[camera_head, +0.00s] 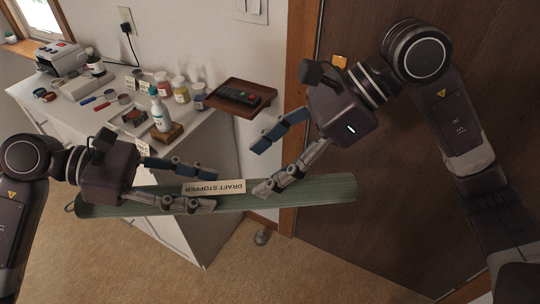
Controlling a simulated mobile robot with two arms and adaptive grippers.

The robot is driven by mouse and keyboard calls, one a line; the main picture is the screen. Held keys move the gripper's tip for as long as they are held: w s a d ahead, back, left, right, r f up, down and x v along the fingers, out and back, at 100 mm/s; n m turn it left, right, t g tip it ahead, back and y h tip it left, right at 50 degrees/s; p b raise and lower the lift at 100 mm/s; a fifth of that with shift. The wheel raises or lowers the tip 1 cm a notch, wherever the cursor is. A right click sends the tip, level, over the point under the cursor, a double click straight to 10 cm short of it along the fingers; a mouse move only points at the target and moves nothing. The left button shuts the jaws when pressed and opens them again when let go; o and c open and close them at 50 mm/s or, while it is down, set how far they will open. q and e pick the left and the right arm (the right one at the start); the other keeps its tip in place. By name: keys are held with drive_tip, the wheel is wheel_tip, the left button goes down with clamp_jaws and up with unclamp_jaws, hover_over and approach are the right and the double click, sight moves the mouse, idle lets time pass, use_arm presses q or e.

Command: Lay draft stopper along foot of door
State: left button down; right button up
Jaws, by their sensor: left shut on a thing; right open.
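The draft stopper (320,192) is a long green roll with a paper label reading "DRAFT STOPPER", upside down in the picture. It hangs level above the floor, in front of the cabinet and partly across the brown door (385,215). My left gripper (214,188) is shut on the draft stopper left of its middle. My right gripper (262,172) is open, its fingers pointing down-left. One of its fingers overlaps the draft stopper just right of the label; I cannot tell whether they touch. My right arm covers part of the door, and the door's foot is partly in view at the lower right.
A white cabinet (180,232) stands at the left with bottles, jars and tools on top. A small wooden shelf (236,88) with a remote juts from the wall. The carpet (290,275) is clear in front.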

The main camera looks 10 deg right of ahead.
sight(234, 186)
drive_tip(key=x, duration=1.1)
drive_tip(key=shift+r, duration=0.1)
clamp_jaws()
use_arm(q)
drive_tip(key=c, duration=1.1)
unclamp_jaws()
drive_tip(key=shift+c, duration=0.2)
